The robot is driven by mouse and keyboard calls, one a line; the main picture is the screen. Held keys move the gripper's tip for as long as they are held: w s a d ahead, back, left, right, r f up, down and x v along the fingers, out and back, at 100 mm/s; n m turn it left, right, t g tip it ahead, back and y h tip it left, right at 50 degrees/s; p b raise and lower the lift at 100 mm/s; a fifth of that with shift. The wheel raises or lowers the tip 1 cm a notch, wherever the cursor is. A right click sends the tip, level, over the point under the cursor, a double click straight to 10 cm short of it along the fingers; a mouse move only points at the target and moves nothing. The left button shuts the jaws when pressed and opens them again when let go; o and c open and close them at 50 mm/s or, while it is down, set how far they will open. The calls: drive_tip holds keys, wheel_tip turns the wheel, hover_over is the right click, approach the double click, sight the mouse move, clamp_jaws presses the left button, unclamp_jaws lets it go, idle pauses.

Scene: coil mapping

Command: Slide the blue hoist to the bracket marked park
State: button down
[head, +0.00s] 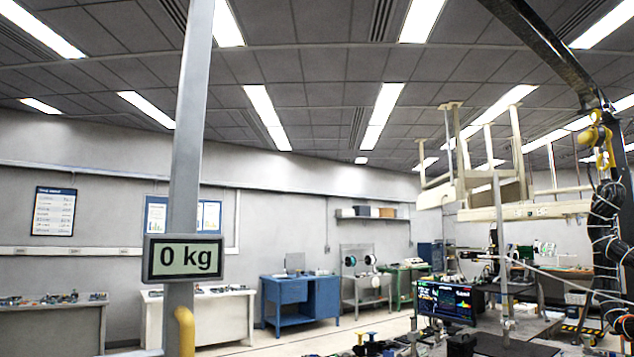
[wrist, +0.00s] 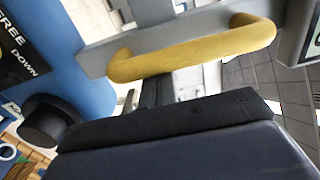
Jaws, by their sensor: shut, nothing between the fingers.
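In the wrist view a rounded blue body (wrist: 88,65), which looks like the blue hoist, fills the left side. A black label (wrist: 20,45) on it shows "FREE" and "DOWN". A yellow handle (wrist: 190,52) runs along a grey bar (wrist: 150,28) to its right. The dark shape across the bottom looks like my gripper (wrist: 170,118), shut and empty. It appears below the yellow handle in the picture; I cannot tell whether they touch. The blue hoist cannot be made out in the head view. No bracket marked park can be read in either view.
A grey post (head: 190,125) with a "0 kg" display (head: 183,257) stands close at left. A dark overhead beam (head: 540,40) crosses the upper right, near a yellow fitting (head: 598,137). A blue workbench (head: 300,300) and other benches line the far wall.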

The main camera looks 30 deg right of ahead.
drive_tip(key=shift+s+a+p, duration=0.2)
drive_tip(key=shift+a+p, duration=0.6)
drive_tip(key=shift+a, duration=0.65)
drive_tip(key=shift+s+a+p, duration=0.2)
drive_tip(key=shift+a+p, duration=0.55)
drive_tip(key=shift+a, duration=0.7)
drive_tip(key=s+d+p, duration=0.1)
drive_tip(key=s+p, duration=0.3)
drive_tip(key=s, duration=0.6)
drive_tip(key=shift+d, duration=0.2)
drive_tip(key=shift+w, duration=0.15)
drive_tip(key=w+a+b, duration=0.2)
drive_tip(key=w+b, duration=0.2)
drive_tip(key=w, duration=0.5)
drive_tip(key=shift+w, duration=0.35)
